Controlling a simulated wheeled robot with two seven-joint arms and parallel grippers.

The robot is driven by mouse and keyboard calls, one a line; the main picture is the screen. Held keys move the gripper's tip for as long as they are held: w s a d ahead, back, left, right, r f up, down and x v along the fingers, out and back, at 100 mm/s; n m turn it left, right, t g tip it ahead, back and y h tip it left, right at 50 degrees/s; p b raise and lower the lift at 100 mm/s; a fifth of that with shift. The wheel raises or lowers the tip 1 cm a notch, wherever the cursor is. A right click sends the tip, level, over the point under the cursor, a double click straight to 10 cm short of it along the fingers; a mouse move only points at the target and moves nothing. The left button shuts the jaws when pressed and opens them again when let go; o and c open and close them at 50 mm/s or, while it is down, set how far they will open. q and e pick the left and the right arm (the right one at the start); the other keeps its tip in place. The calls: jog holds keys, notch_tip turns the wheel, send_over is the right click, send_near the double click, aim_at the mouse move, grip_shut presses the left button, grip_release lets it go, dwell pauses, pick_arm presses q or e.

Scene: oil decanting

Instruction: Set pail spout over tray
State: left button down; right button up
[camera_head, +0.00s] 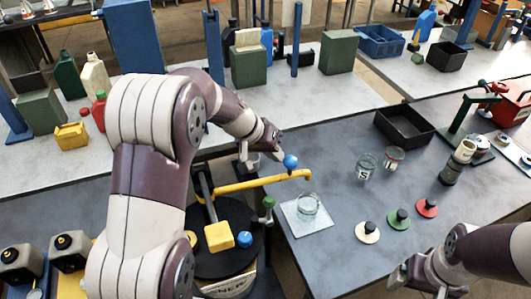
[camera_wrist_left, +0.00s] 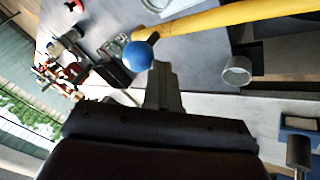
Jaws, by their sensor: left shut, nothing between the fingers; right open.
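A yellow spout pipe (camera_head: 255,183) reaches right from the dark pail (camera_head: 225,250), with a blue ball knob (camera_head: 290,161) near its bent end. In the picture, the end shows just behind a pale square tray (camera_head: 322,223) bearing a clear glass vessel (camera_head: 308,203). My left gripper (camera_head: 276,153) is shut and empty, close beside the blue knob. In the left wrist view, its fingers (camera_wrist_left: 163,85) appear right next to the knob (camera_wrist_left: 139,56), below the yellow pipe (camera_wrist_left: 225,17); contact is unclear. My right gripper (camera_head: 400,278) is open and empty at the lower right, away from the pail.
Glass jars (camera_head: 366,166) and a black open bin (camera_head: 405,125) stand farther back on the grey table. Red, green and white discs with black knobs (camera_head: 398,219) lie right of the tray. A red machine (camera_head: 508,105) sits at far right.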

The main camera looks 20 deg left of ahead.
pick_arm(q)
jog(key=shift+s+d+r+b, duration=0.35)
jog(key=shift+s+d+b, duration=0.15)
jog(key=shift+d, duration=0.15)
jog(key=shift+w, duration=0.1)
jog(key=shift+w+a, duration=0.1)
jog(key=shift+r, duration=0.2)
jog(key=shift+a+r, duration=0.1)
jog(key=shift+r, duration=0.25)
notch_tip(320, 180, up, 5)
jog(key=b, duration=0.1)
send_over(264, 179)
jog(key=p+v, duration=0.4)
jog(key=v, duration=0.1)
jog(key=shift+s+a+f, duration=0.1)
jog(key=shift+s+a, duration=0.1)
jog(key=shift+a, duration=0.05)
